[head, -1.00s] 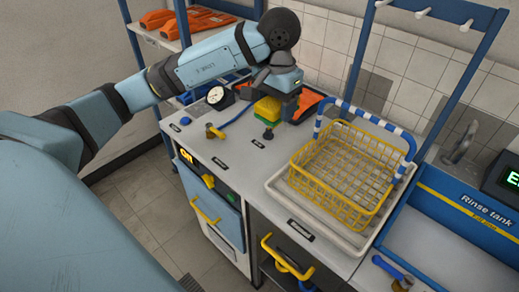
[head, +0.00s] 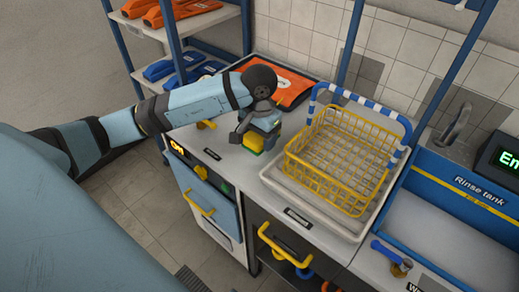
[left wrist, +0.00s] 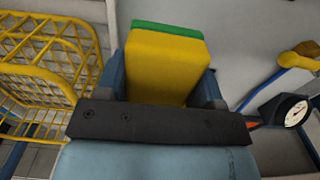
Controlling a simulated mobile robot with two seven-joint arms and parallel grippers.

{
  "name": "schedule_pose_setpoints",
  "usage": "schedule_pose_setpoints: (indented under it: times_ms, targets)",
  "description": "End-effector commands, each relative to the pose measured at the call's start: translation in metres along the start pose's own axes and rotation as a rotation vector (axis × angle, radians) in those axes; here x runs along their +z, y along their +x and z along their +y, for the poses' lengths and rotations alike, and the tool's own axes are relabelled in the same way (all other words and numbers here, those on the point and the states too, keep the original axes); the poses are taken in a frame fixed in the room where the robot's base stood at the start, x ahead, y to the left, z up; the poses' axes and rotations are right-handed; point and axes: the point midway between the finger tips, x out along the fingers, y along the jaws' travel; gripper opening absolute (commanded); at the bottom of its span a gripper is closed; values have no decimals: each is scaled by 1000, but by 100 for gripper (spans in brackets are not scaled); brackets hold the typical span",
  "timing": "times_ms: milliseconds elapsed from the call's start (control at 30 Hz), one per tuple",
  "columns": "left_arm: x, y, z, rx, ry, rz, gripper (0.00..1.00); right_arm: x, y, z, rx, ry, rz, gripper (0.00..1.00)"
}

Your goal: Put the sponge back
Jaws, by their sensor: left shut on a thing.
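The sponge (head: 254,142) is yellow with a green layer. My left gripper (head: 262,130) is shut on it over the worktop, just left of the basket. In the left wrist view the sponge (left wrist: 168,62) sits between the two fingers, its yellow side towards the camera and the green layer at the far edge. Whether the sponge touches the worktop cannot be told. My right gripper is not in view.
A yellow wire basket (head: 292,168) with a blue-and-white handle stands in a white tray (head: 283,190) to the right. The rinse tank (head: 430,215) lies further right. An orange item (head: 283,82) lies at the back. A gauge (left wrist: 291,110) shows in the left wrist view.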

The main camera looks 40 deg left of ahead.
Motion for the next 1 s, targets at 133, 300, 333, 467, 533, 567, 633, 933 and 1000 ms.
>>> schedule_pose_setpoints:
  times_ms: [133,300,333,467,533,567,633,933,1000]
  targets:
    - [0,14,0,2,0,1,39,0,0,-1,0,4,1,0]
    - [0,29,1,1,0,-2,39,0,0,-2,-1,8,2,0]
    - [0,33,1,2,0,-3,39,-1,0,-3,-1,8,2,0]
    - [0,51,1,3,0,-1,39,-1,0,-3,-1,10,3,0]
    - [0,53,0,1,0,0,39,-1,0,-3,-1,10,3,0]
    - [0,53,0,1,1,1,39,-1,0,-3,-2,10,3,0]
    - [0,53,0,1,1,1,39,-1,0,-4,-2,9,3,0]
    - [0,56,0,1,1,1,72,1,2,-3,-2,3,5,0]
    - [0,56,0,1,1,1,72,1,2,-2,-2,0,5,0]
